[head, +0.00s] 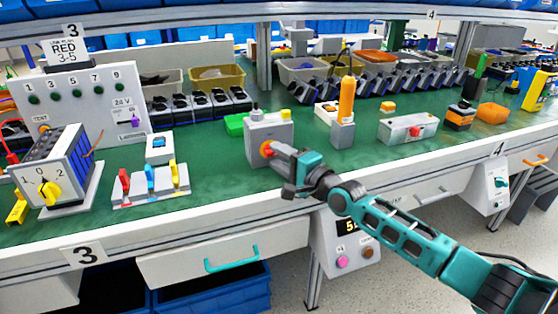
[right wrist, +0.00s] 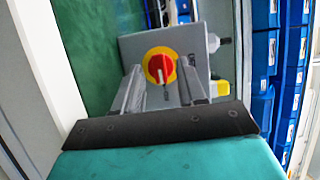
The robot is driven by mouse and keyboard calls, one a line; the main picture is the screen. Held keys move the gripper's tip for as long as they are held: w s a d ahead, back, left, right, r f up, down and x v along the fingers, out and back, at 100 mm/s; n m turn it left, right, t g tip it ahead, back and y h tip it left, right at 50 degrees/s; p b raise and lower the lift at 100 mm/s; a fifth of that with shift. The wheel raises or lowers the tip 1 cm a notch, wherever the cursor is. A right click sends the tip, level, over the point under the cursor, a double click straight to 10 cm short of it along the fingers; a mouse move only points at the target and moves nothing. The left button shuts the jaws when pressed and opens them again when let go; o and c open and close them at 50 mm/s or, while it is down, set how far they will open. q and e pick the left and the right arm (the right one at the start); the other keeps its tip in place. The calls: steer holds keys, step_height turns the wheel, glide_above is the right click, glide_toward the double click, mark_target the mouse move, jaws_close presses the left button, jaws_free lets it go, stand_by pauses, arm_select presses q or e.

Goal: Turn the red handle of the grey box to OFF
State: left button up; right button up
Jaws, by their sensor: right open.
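The grey box (head: 281,129) stands on the green bench top in the middle of the head view. Its red handle (head: 267,149) is on the front face, mostly behind my right gripper (head: 274,154). In the right wrist view the red handle (right wrist: 158,66) is round, on a yellow disc, with a pale bar running nearly up and down the picture. The box face (right wrist: 193,45) surrounds it. The two fingers of my right gripper (right wrist: 160,72) are apart, one to each side of the handle, and nothing is clamped. Lettering on the box is too small to read. My left gripper is out of view.
A green block (head: 235,124) sits left of the box. A base with red, blue and yellow levers (head: 150,188) is further left. An orange-handled device (head: 345,112) and a grey box with a red button (head: 407,129) stand to the right. Bench space between them is clear.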

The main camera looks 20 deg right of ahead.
steer(key=shift+w+a, duration=0.1)
steer(key=shift+w, duration=0.15)
steer(key=shift+c, duration=0.3)
